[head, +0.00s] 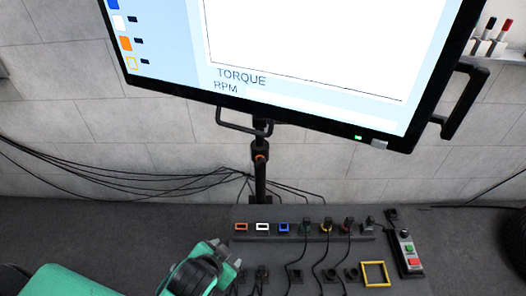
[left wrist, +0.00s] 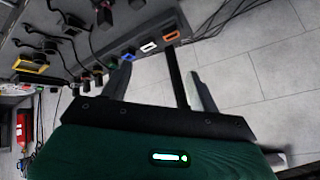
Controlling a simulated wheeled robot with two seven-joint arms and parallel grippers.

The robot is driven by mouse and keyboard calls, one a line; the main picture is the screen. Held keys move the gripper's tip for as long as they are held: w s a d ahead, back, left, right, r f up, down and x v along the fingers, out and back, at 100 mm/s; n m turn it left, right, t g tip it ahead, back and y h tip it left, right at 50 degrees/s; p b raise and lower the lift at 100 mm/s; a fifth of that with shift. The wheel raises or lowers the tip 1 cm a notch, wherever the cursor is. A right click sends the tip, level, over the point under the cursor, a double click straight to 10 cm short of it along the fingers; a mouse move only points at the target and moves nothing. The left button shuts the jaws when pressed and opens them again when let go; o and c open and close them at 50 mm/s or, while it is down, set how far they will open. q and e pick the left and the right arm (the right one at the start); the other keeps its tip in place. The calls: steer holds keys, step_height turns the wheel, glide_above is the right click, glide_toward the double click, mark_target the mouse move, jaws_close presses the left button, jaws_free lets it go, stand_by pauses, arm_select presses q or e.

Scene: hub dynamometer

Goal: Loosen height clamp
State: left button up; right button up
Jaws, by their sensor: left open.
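The height clamp (head: 260,158) is a dark collar with an orange part, on the black upright pole (head: 260,185) below the large tilted screen (head: 300,55). My left gripper (head: 226,254) is low in the head view, over the front of the dark bench, below and left of the clamp and clear of it. Its two grey fingers (left wrist: 160,82) are spread and empty in the left wrist view. The pole (left wrist: 176,75) shows between them there, farther away. The clamp cannot be made out in the left wrist view. My right gripper is in neither view.
A panel (head: 325,230) with coloured sockets and plugged black cables lies on the bench near my left gripper. A yellow square frame (head: 375,274) and a button box (head: 407,252) are to the right. Loose cables (head: 180,180) hang along the wall behind the pole.

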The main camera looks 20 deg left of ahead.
arm_select(q)
steer(key=w+a+m+y+p, duration=0.1)
steer(key=w+a+m+y, duration=0.1)
steer(key=m+y, duration=0.15)
steer(key=m+t+y, duration=0.1)
steer(key=m+t, duration=0.8)
steer(key=m, duration=0.8)
glide_toward(260, 162)
steer(key=p+x, duration=0.2)
steer(key=x, duration=0.6)
steer(key=shift+w+f, duration=0.2)
steer(key=shift+f, duration=0.15)
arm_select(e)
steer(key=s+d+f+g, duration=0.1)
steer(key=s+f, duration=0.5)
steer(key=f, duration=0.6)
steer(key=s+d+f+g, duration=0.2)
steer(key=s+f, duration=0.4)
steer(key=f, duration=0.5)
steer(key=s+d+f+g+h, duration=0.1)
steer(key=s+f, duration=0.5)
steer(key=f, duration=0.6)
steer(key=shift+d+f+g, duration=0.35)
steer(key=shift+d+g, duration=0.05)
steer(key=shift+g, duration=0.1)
arm_select(q)
steer(key=shift+a, duration=0.1)
steer(key=c, duration=1)
